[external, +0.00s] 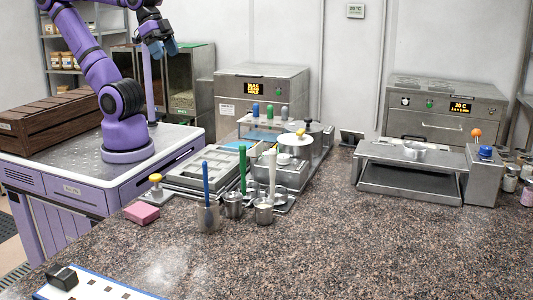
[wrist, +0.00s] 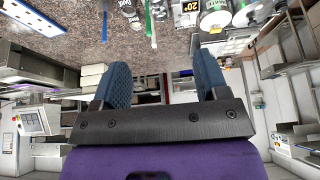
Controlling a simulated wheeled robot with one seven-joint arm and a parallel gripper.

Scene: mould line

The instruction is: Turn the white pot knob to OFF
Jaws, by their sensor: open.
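A pot with a round white lid (external: 293,140) stands in the steel pot unit at the middle of the counter in the external view. In the wrist view, which is upside down, a white-labelled pot (wrist: 214,20) shows near the top edge. I cannot make out the white pot's knob or its setting in either view. My gripper (external: 162,46) is raised at the upper left, well away from the pots. In the wrist view my gripper (wrist: 162,75) has its two blue fingers wide apart with nothing between them.
Cups with blue, green and white tools (external: 207,185) stand in front of the pots. A pink sponge (external: 142,213) lies to their left. A steel machine (external: 410,172) stands at the right.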

